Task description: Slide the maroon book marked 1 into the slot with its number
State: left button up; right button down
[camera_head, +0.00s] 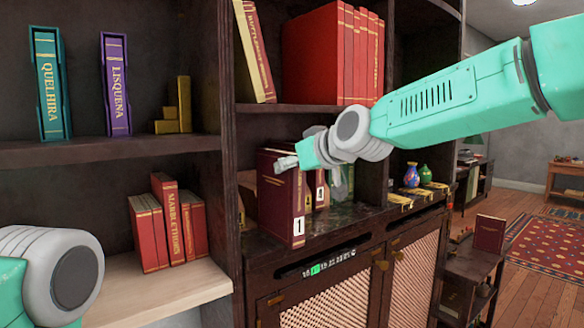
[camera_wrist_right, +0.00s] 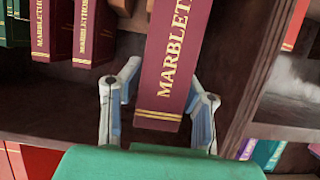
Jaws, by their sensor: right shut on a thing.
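The maroon book marked 1 (camera_head: 278,200) stands upright at the front left of the middle shelf bay, its white label low on the spine. My right gripper (camera_head: 290,163) is shut on its upper part. In the right wrist view the maroon spine with gold lettering (camera_wrist_right: 168,70) sits between the two fingers of my right gripper (camera_wrist_right: 160,92). A slot numbered 1 cannot be made out. My left arm shows at the lower left, its jaws out of frame.
A dark upright panel (camera_head: 228,200) borders the bay on the left. Red books (camera_head: 335,55) stand on the shelf above. Smaller red books (camera_head: 170,220) stand in the left bay. Vases (camera_head: 411,175) stand to the right. A strip of small numbers (camera_head: 330,263) runs below the shelf.

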pick_arm(q)
jog(key=shift+a+r+p, duration=0.2)
jog(key=shift+r+p, duration=0.45)
pick_arm(e)
jog(key=shift+w+a+r, duration=0.1)
jog(key=shift+w+a, duration=0.05)
jog(key=shift+a, duration=0.3)
jog(key=shift+w+a+r, duration=0.1)
jog(key=shift+a, duration=0.3)
dwell(0.3)
jog(key=shift+a, duration=0.1)
pick_arm(q)
jog(key=shift+a, duration=0.3)
pick_arm(e)
jog(key=shift+s+a, duration=0.3)
jog(key=shift+a, duration=0.45)
pick_arm(q)
jog(key=shift+d, duration=0.15)
pick_arm(e)
jog(key=shift+d, duration=0.2)
pick_arm(q)
jog(key=shift+r+p, duration=0.2)
jog(key=shift+p, duration=0.1)
pick_arm(e)
jog(key=shift+w, duration=0.1)
